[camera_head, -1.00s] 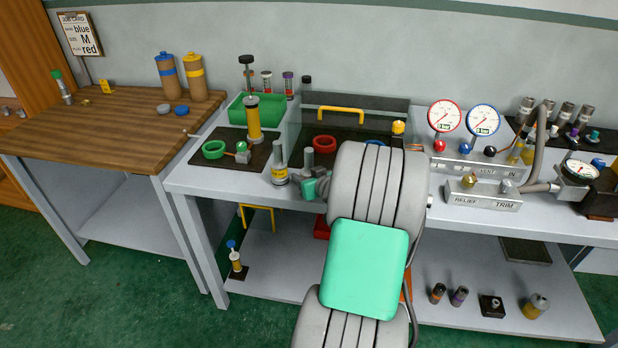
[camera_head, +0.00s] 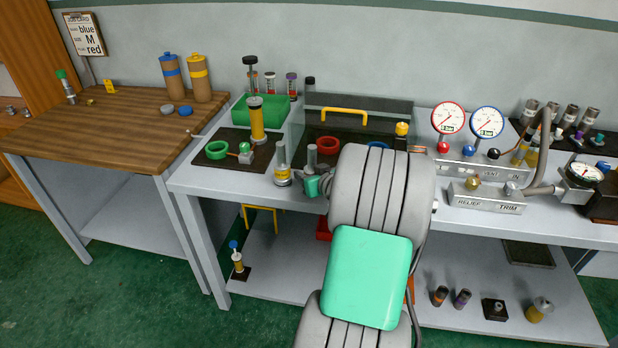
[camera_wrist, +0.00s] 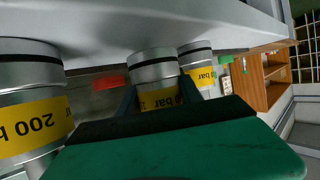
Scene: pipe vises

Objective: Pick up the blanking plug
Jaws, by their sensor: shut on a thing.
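A metal plug with a grey top and a yellow "bar" band (camera_wrist: 153,75) stands between the dark fingers of my gripper (camera_wrist: 160,100) in the wrist view. I take it for the blanking plug. In the head view my gripper (camera_head: 313,186) is at the bench's front, around the base of a grey post (camera_head: 311,158), which seems to be this plug. A similar plug with a yellow band (camera_head: 282,168) stands just left. Similar banded plugs show left (camera_wrist: 30,100) and right (camera_wrist: 197,65) in the wrist view.
A dark mat with a green ring (camera_head: 217,150) lies left. A red ring (camera_head: 327,145) lies behind my gripper, and a green tray (camera_head: 258,110) stands further back. Gauges and a manifold (camera_head: 487,196) stand right. My arm hides part of the bench (camera_head: 230,188).

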